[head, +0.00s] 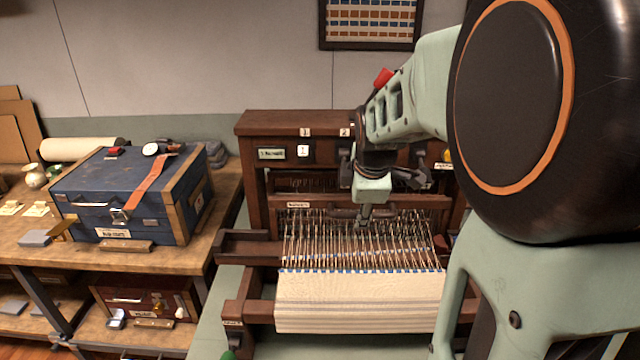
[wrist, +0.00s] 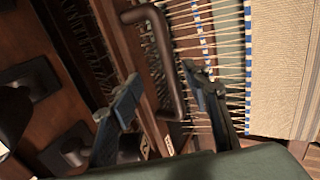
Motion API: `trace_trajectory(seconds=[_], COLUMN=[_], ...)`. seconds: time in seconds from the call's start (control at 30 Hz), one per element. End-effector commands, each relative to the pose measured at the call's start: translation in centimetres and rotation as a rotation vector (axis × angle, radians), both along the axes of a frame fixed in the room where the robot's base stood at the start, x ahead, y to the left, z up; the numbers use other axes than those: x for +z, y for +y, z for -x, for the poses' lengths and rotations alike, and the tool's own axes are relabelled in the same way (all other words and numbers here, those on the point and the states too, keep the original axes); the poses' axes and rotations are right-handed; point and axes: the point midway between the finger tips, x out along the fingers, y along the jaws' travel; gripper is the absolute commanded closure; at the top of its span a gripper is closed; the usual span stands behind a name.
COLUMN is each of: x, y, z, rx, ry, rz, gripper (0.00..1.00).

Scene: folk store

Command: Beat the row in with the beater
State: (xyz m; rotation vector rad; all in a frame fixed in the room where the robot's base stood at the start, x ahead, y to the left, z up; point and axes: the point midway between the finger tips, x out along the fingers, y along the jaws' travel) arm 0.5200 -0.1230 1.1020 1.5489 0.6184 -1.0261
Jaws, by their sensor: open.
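The wooden loom (head: 255,125) stands in the middle of the head view with strung warp threads (head: 320,240). Its beater carries a dark bar handle (head: 338,212); the handle (wrist: 163,65) also shows in the wrist view. The cream cloth (head: 360,302) lies at the front, with a blue and white row (head: 350,270) along its far edge; the cloth (wrist: 285,80) is at the right in the wrist view. My gripper (head: 366,218) is over the beater handle. In the wrist view my gripper (wrist: 160,76) is open, its two fingers on either side of the handle; contact is unclear.
A blue chest (head: 85,192) with an orange strap sits on the wooden bench (head: 30,240) to the left. A red-brown case (head: 140,298) is on the shelf below. A framed textile (head: 370,22) hangs on the wall. My arm fills the right side.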

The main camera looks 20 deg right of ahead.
Motion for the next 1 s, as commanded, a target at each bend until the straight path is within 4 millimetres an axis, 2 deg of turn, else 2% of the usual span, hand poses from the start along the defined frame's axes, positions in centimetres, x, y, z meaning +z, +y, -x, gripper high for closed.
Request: trace_trajectory(seconds=[0.33, 1.0], x=[0.1, 4.8], y=[0.1, 0.8], z=[0.1, 2.6], rx=[0.001, 0.001], ry=[0.003, 0.003], rz=[-0.002, -0.002], gripper=[0.56, 0.56])
